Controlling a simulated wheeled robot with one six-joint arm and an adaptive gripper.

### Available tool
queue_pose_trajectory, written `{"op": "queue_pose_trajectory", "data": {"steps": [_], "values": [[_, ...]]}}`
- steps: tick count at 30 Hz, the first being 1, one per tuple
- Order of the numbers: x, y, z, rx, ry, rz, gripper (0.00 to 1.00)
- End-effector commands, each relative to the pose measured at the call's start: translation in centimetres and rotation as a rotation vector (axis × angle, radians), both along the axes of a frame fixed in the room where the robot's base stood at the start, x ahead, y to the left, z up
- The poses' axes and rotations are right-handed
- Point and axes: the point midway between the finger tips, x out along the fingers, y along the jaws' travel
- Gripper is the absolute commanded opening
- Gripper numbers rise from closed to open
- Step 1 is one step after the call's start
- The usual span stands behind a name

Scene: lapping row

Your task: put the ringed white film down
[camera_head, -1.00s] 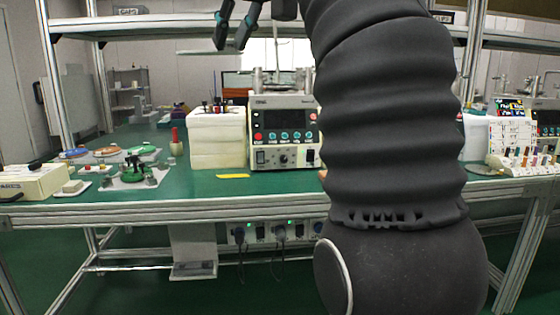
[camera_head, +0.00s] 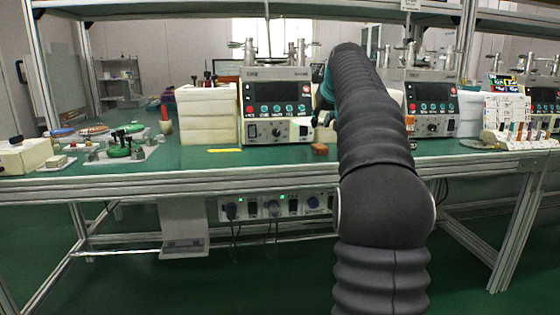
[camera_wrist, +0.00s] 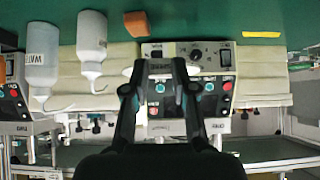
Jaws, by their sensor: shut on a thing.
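My gripper (camera_wrist: 160,88) is in the wrist view, with its two dark fingers closed in on a small pale piece between them. I take this piece to be the ringed white film (camera_wrist: 160,67), but its ring cannot be made out. It is in front of a machine panel, above the bench. In the head view my gripper (camera_head: 321,103) is mostly hidden behind my arm, in front of the middle machine (camera_head: 277,107).
A brown block (camera_head: 320,149) and a yellow strip (camera_head: 224,151) lie on the green bench (camera_head: 270,157). White blocks (camera_head: 207,115) stand left of the machine. Two white bottles (camera_wrist: 91,40) show in the wrist view. A second machine (camera_head: 431,105) stands right of my arm.

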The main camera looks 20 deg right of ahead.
Motion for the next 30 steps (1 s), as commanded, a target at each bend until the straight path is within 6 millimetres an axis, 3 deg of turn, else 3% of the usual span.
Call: {"op": "queue_pose_trajectory", "data": {"steps": [5, 21, 30], "values": [[0.9, 0.0, -1.6, 0.001, 0.002, -0.008, 0.00], [7.6, 7.0, -7.3, -0.001, 0.002, -0.007, 0.00], [8.2, 7.7, -8.9, -0.001, 0.001, -0.010, 0.00]]}}
